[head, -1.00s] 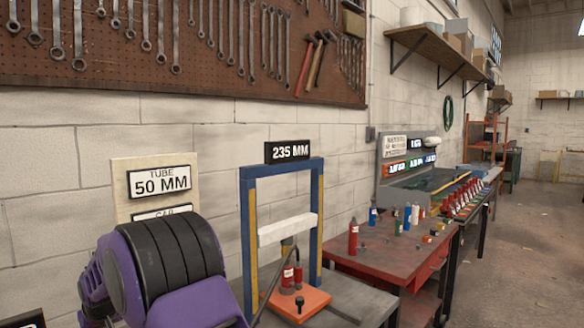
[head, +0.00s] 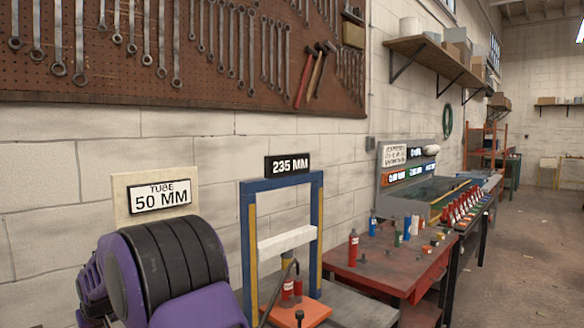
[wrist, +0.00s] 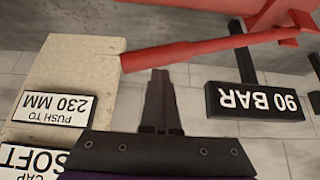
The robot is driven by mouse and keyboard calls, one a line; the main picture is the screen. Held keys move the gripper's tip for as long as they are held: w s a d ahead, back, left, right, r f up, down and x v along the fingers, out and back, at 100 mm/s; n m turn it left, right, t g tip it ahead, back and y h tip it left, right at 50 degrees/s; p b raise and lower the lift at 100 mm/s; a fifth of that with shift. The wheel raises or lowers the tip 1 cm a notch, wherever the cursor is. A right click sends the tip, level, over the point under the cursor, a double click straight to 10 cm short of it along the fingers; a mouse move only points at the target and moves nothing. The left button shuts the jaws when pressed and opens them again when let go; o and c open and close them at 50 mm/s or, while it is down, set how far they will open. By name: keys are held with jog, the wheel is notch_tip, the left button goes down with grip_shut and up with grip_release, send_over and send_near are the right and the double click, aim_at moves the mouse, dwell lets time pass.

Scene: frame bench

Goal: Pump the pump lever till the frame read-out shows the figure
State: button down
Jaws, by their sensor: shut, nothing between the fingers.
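The blue press frame (head: 250,255) stands by the wall in the head view, and its black read-out (head: 287,165) shows 235 MM. A red bottle jack (head: 298,284) stands inside it under a pale crossbar (head: 287,241). A thin grey rod (head: 277,288) slants beside the jack. In the wrist view, a red bar (wrist: 205,47), which looks like the pump lever, crosses above my gripper (wrist: 160,75). My gripper is shut and empty, its fingertips just below the bar with a small gap. In the head view my purple arm hides the gripper.
A board (wrist: 85,62) carries an upside-down sign (wrist: 48,107), PUSH TO 230 MM, in the wrist view; a black display (wrist: 255,101) there reads 90 BAR. In the head view, a TUBE 50 MM sign (head: 160,196) hangs left. A red table (head: 385,272) with small bottles stands right.

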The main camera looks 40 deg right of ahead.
jog(key=shift+r, duration=0.1)
jog(key=shift+r+p, duration=1.55)
jog(key=shift+r, duration=0.9)
